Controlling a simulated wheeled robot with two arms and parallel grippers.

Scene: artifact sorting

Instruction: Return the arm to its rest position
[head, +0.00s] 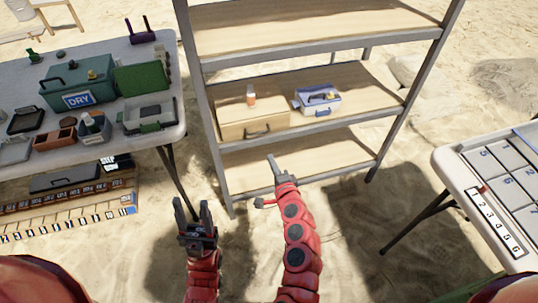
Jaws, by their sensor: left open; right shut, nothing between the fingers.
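My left gripper (192,208) is at the lower left of centre in the head view, its two dark fingers pointing up and apart. It is open and empty, over the sand between the left table and the shelf unit. My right gripper (271,160) is at the end of a red arm stretched up the middle of the picture. Its fingers are together with nothing between them, and in the picture it overlaps the front of the lower shelf. I cannot tell whether it touches the shelf.
A metal shelf unit (213,150) with wooden boards stands ahead. It holds a tan box (232,122), a small bottle (251,98) and a white-blue case (313,106). A left table (178,128) carries a green DRY box (58,84). A numbered table (455,172) stands right.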

